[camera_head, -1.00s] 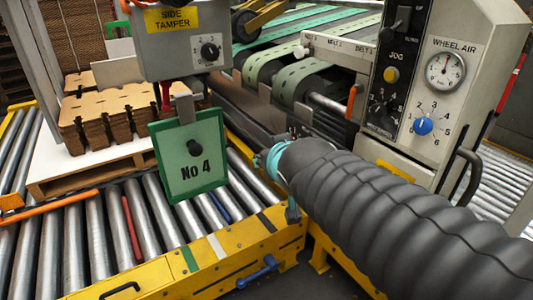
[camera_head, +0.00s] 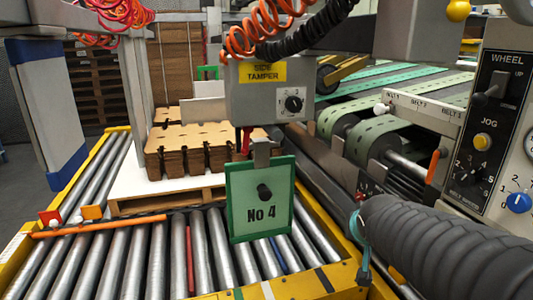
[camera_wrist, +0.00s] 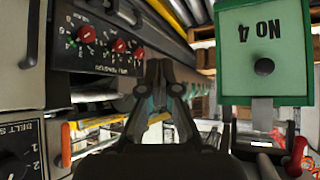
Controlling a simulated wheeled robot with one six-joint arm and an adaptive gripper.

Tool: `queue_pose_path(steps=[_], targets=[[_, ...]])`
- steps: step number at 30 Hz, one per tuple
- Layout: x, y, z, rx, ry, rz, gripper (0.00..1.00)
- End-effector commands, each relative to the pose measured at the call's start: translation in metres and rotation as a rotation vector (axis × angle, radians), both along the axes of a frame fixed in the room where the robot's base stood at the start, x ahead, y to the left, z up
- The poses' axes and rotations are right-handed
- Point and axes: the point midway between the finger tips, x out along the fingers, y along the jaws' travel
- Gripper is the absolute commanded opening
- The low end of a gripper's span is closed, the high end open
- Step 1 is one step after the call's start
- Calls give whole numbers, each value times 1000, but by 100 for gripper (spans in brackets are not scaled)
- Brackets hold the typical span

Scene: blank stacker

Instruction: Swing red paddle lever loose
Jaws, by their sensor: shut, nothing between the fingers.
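A slim orange-red lever (camera_head: 433,167) hangs upright on the belt machine's side, below the belt label strip. A red upright piece (camera_head: 247,140) sits under the side tamper box, by the No 4 plate's bracket. I cannot tell for sure which of these is the red paddle lever. My gripper (camera_head: 360,232) is low at right, between the No 4 plate and the belt machine. Its fingers (camera_wrist: 160,85) are closed together and empty, apart from any lever.
The green-framed No 4 plate (camera_head: 262,222) hangs close to the left of my gripper. The side tamper box (camera_head: 270,95) is above it. A stack of brown blanks (camera_head: 190,150) is on a pallet behind. Rollers (camera_head: 130,255) spread at left. A control panel (camera_head: 490,130) stands at right.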

Motion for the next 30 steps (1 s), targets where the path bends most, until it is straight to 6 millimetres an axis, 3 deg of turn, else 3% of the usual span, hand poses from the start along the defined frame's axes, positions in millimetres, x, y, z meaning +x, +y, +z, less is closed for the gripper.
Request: queue_pose_path(steps=[3, 8, 12, 17, 23, 26, 30], targets=[[22, -15, -30, 117, 92, -108, 0], [45, -24, -69, 317, 238, -241, 0], [65, -16, -98, 535, 371, -321, 0], [93, 7, -111, 817, 490, -338, 0], [138, 41, -88, 1188, 551, -236, 0], [161, 55, -58, 1367, 534, -126, 0], [183, 73, 6, 1584, 459, 97, 0]])
